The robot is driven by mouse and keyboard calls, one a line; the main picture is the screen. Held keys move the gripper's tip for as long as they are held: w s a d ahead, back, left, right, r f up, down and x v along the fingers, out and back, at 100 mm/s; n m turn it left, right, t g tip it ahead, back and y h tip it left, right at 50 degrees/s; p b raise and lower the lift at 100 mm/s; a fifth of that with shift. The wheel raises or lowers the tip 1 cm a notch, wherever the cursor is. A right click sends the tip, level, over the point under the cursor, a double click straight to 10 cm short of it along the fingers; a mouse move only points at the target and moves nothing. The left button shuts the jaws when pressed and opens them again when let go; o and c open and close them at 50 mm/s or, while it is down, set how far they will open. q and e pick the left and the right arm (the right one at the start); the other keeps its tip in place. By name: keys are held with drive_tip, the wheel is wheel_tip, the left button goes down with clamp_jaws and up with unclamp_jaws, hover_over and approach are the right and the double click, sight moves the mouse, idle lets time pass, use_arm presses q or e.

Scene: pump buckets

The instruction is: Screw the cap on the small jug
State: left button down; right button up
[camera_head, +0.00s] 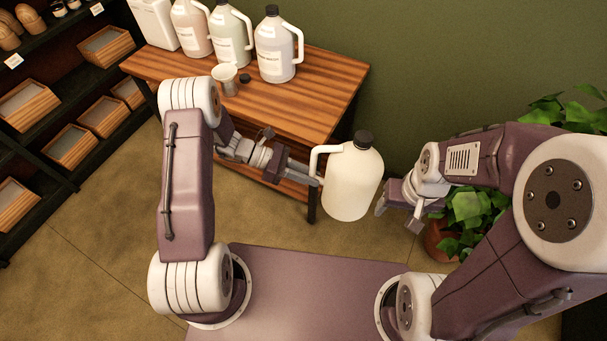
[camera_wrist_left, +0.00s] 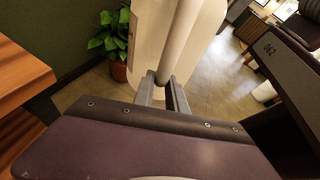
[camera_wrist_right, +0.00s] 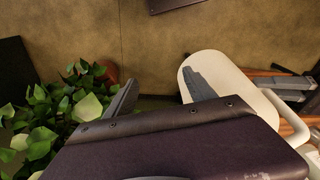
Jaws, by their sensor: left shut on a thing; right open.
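The small jug (camera_head: 350,185) is a cream jug with a side handle (camera_head: 318,158), held in the air right of the table. A black cap (camera_head: 363,138) sits on its mouth; whether it is screwed tight I cannot tell. My left gripper (camera_head: 312,178) is shut on the handle, which also shows between its fingers in the left wrist view (camera_wrist_left: 178,45). My right gripper (camera_head: 397,217) is open and empty, just right of the jug. In the right wrist view, the jug (camera_wrist_right: 240,85) lies behind one finger, and the cap is not visible.
A potted plant (camera_head: 470,215) stands close behind my right gripper. Shelves with wooden boxes (camera_head: 102,117) are at the left.

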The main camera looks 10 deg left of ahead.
drive_tip(key=shift+c, duration=0.8)
drive_tip(key=w+a+r+n+g, duration=0.2)
drive_tip(key=w+r+n, duration=0.2)
drive_tip(key=r+n, duration=0.4)
drive_tip(key=w+a+r+n+g, duration=0.1)
drive_tip(key=w+r+n, duration=0.2)
drive_tip(key=r+n, duration=0.55)
drive_tip(key=w+a+r+n, duration=0.1)
drive_tip(key=w+a+n, duration=0.1)
drive_tip(key=w+a+r+n, duration=0.1)
drive_tip(key=w+a+n, duration=0.1)
drive_tip(key=w, duration=0.1)
drive_tip(key=w+a+r+n, duration=0.1)
drive_tip(key=w+a+n, duration=0.1)
drive_tip(key=shift+w+a+r+n, duration=0.1)
drive_tip(key=shift+w+a+n, duration=0.15)
drive_tip(key=shift+a+n, duration=0.1)
drive_tip(key=shift+s, duration=0.15)
